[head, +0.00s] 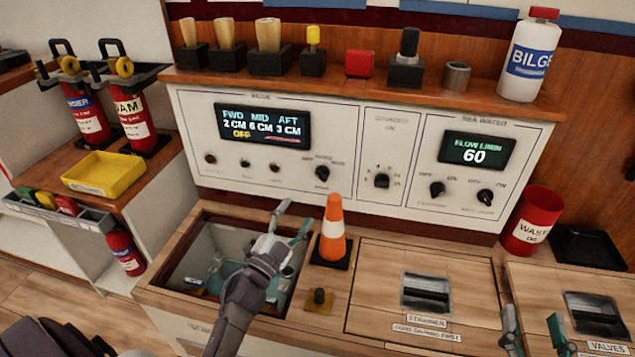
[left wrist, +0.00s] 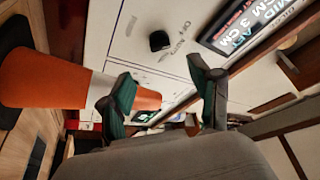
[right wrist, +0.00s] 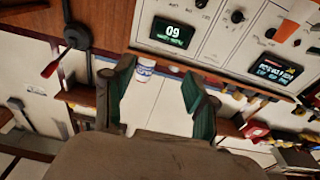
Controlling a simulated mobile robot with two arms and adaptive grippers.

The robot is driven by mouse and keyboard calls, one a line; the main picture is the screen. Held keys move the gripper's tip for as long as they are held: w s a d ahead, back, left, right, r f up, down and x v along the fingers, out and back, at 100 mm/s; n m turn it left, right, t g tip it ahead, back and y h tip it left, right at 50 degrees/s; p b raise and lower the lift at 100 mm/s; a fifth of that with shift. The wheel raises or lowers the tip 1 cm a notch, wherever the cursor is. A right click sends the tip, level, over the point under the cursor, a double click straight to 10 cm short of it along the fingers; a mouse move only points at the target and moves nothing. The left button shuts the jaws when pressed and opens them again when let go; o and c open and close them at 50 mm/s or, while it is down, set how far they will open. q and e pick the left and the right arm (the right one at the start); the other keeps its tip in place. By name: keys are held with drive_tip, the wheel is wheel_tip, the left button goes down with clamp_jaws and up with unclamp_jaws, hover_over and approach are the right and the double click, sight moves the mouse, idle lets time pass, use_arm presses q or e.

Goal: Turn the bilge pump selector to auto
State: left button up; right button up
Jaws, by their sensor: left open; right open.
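The bilge panel (head: 300,180) has a black selector knob (head: 322,173) at its lower right, with small labels around it that I cannot read surely. The knob also shows in the left wrist view (left wrist: 159,41), just beyond my fingertips. The bilge display (head: 262,126) reads FWD 2 CM, MID 6 CM, AFT 3 CM and OFF in yellow. My left gripper (head: 292,219) is open and empty, below and left of the knob, apart from it, over the open hatch. My right gripper (head: 534,326) is open and empty at the lower right, over the wooden counter.
An orange cone (head: 333,230) stands right beside my left gripper, below the knob. The open hatch (head: 175,262) lies under my left arm. A sea water panel (head: 470,178) with two knobs is to the right. A red waste bin (head: 533,218) stands at the right.

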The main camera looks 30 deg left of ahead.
sight(322, 175)
use_arm(q)
drive_tip(key=b+x, duration=0.1)
drive_tip(key=x, duration=1)
drive_tip(key=shift+b, duration=0.3)
use_arm(e)
wheel_tip(322, 175, up, 7)
drive_tip(key=s+t+y, duration=0.1)
drive_tip(key=t, duration=0.3)
drive_tip(key=shift+s+a+f+t+y, duration=0.15)
drive_tip(key=shift+s+a+t+y, duration=0.15)
drive_tip(key=shift+s, duration=0.1)
